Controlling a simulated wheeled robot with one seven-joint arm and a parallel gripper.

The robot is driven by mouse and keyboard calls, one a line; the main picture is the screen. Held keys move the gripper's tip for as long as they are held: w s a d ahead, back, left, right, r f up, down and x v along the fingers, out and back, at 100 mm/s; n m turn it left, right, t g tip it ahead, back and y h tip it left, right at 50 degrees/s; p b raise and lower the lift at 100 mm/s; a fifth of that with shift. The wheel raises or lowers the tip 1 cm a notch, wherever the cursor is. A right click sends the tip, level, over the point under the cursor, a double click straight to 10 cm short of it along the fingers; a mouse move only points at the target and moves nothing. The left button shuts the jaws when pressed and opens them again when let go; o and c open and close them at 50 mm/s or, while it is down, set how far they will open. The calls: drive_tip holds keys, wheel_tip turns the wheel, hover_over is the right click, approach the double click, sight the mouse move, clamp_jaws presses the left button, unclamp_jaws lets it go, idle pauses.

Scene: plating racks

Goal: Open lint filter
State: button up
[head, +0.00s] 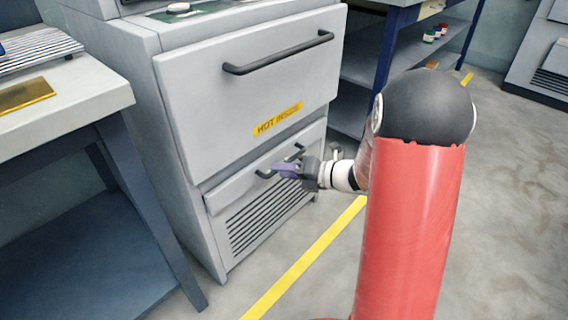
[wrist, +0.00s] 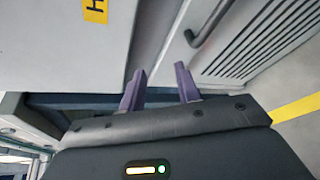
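The lint filter front (head: 228,193) is a grey panel low on the grey machine, below the large upper door and above a slatted vent. Its short dark bar handle (head: 295,153) shows partly behind my gripper (head: 285,170). In the wrist view, the handle (wrist: 208,26) is up and right of my gripper (wrist: 160,72). The two purple fingers are apart with nothing between them. The handle is outside the fingers, and I see no contact.
The upper door (head: 235,95) has a long dark handle (head: 278,54) and a yellow hot-surface label (head: 278,118). A table (head: 75,95) stands at the left, and a blue shelf unit (head: 385,65) behind.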

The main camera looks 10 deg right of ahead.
drive_tip(key=w+d+f+m+t+h, duration=0.2)
drive_tip(key=w+d+f+m+t, duration=0.2)
drive_tip(key=w+d+f+m, duration=0.4)
drive_tip(key=shift+m, duration=0.6)
drive_tip(key=w+a, duration=0.1)
drive_tip(key=a, duration=0.1)
drive_tip(key=w+a, duration=0.1)
drive_tip(key=a, duration=0.1)
drive_tip(key=w+a, duration=0.1)
drive_tip(key=shift+w+a, duration=0.3)
drive_tip(key=shift+a, duration=0.1)
clamp_jaws()
